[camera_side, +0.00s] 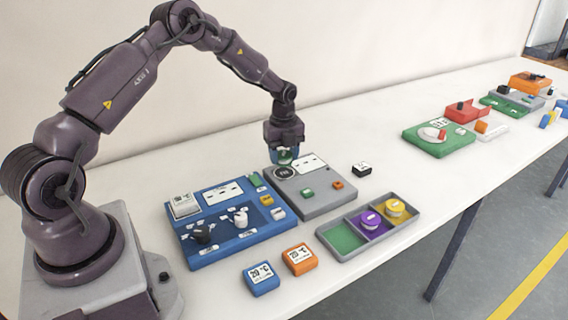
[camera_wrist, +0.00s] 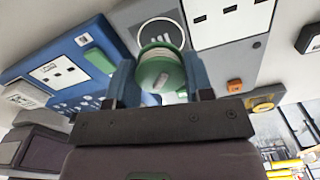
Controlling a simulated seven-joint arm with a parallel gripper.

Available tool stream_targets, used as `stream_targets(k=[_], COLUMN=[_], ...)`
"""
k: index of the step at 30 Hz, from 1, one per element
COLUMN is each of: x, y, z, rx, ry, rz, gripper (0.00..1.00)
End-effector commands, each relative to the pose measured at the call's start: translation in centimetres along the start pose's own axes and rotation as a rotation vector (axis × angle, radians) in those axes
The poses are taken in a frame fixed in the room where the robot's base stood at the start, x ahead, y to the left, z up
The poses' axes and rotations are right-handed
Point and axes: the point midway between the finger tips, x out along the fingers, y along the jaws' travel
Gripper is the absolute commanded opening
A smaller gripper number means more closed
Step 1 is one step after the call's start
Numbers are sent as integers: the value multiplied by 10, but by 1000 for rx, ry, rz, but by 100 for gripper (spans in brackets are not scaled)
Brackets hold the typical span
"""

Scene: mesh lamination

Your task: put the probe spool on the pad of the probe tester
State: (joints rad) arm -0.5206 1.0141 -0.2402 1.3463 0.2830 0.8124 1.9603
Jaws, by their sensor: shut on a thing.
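My gripper (camera_side: 285,150) is shut on a green spool (camera_side: 285,158), taken as the probe spool, and holds it upright by its sides. In the wrist view the green end of the spool (camera_wrist: 161,72) sits between the two blue fingers of my gripper (camera_wrist: 161,78). The grey probe tester (camera_side: 318,205) stands below, with a dark round pad (camera_side: 286,174) at its back left corner. The pad (camera_wrist: 160,31) shows just beyond the spool in the wrist view. The spool appears above the pad; the exact gap between them cannot be told.
A blue panel (camera_side: 228,254) with knobs stands left of the tester. A grey tray (camera_side: 324,235) in front has an empty green compartment, with purple (camera_side: 370,221) and yellow (camera_side: 396,208) spools in the others. Blue, orange and black blocks lie nearby.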

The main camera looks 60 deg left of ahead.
Motion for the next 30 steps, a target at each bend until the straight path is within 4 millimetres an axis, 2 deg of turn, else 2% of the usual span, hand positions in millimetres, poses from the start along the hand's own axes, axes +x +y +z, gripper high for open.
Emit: stream_targets(k=[6, 17, 18, 21, 30], x=[30, 35, 36, 35, 33], y=[-1, -1, -1, -1, -1], z=[1, 1, 1, 1, 1], rx=[0, 1, 1, 0, 0], ry=[1, 0, 0, 0, 0], rz=[3, 1, 1, 1, 0], gripper=[24, 24, 50, 73, 73])
